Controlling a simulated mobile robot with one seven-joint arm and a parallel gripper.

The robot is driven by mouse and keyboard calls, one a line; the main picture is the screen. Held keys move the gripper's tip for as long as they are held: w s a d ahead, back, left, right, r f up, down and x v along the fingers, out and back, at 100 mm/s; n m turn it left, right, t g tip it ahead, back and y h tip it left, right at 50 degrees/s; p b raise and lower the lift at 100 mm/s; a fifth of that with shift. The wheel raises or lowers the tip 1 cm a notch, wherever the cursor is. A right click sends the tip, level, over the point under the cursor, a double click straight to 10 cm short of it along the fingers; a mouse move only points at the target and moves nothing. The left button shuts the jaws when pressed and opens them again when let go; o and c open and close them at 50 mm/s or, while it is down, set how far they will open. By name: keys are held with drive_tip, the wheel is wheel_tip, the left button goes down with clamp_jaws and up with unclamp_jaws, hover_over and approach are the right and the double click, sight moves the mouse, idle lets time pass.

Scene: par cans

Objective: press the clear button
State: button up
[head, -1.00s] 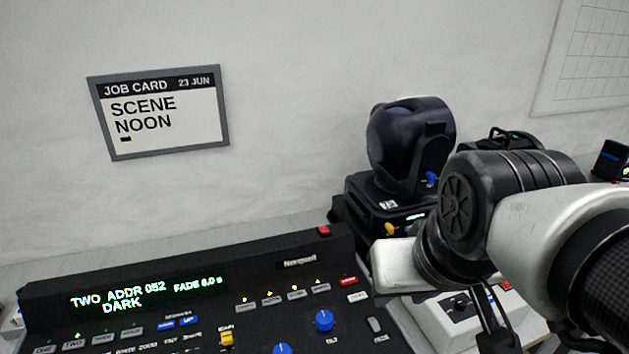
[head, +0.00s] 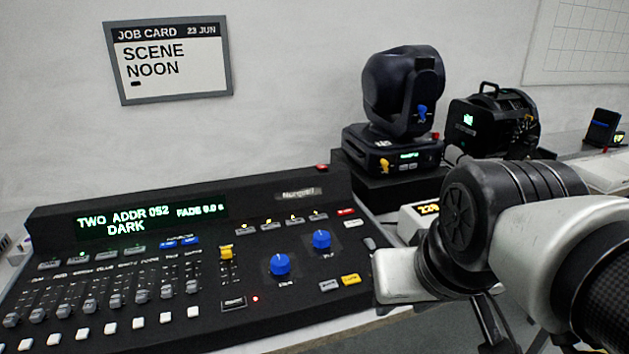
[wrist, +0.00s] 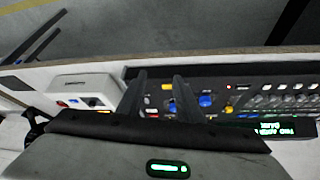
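The black lighting console (head: 150,260) lies at the left in the head view. Its display reads TWO ADDR 052, DARK, FADE, with small figures. Near its right end are a red button (head: 346,211), a white button (head: 353,223), a grey button (head: 328,286) and a yellow button (head: 350,280). Their labels are too small to read, so I cannot tell which is the clear button. My gripper (wrist: 160,75) shows two dark fingers with an empty gap between them in the wrist view. They hang near the console's right end; their exact height is unclear.
Two blue knobs (head: 280,264) and a yellow fader (head: 226,252) stand up from the console. A moving-head lamp (head: 402,85) and a black par can (head: 493,122) stand behind. A pale box with an amber display (head: 427,208) sits right of the console. The job card reads SCENE NOON.

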drive_tip(key=shift+w, duration=0.15)
clamp_jaws()
idle(1.7)
